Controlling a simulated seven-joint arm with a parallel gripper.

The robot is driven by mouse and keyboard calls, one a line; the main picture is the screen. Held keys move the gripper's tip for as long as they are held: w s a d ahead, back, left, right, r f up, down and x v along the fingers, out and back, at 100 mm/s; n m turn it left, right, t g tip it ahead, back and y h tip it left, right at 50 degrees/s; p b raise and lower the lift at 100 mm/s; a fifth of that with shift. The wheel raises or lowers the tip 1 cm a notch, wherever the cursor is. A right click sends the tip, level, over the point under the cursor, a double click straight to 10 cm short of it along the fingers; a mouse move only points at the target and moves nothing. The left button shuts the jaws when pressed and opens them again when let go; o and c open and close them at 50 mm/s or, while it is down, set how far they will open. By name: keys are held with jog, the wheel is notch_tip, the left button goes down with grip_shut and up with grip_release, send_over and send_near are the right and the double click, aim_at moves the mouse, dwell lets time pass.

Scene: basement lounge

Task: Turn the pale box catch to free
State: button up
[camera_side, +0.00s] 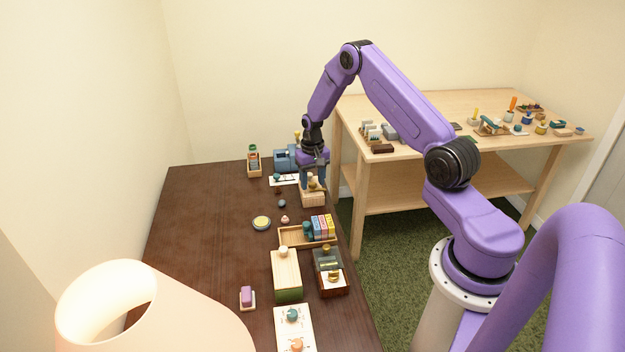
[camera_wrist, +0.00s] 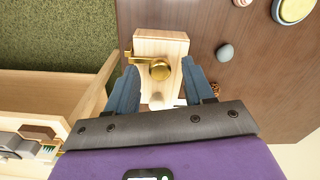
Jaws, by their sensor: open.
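The pale box (camera_side: 313,199) stands near the right edge of the dark table, below my gripper (camera_side: 314,182). In the wrist view the pale wooden box (camera_wrist: 160,42) carries a brass catch (camera_wrist: 160,70) with a round knob and an arm reaching left past the box's side. My gripper (camera_wrist: 159,70) is open, with one blue-grey finger on each side of the knob. The fingers look apart from the knob; whether either touches the catch arm or the box I cannot tell. In the side view the fingers partly hide the catch.
A blue machine (camera_side: 284,160) stands just behind the box. In front are a tray with coloured blocks (camera_side: 290,238), a green box with a pale lid (camera_side: 285,265) and a dark box with brass fittings (camera_side: 329,260). The table's left side (camera_side: 195,235) is clear.

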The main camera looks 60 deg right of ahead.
jog(key=shift+c, duration=0.3)
grip_shut()
jog(key=shift+n, duration=0.4)
jog(key=n, duration=0.3)
jog(key=shift+n, duration=0.4)
jog(key=n, duration=1.3)
jog(key=shift+n, duration=0.3)
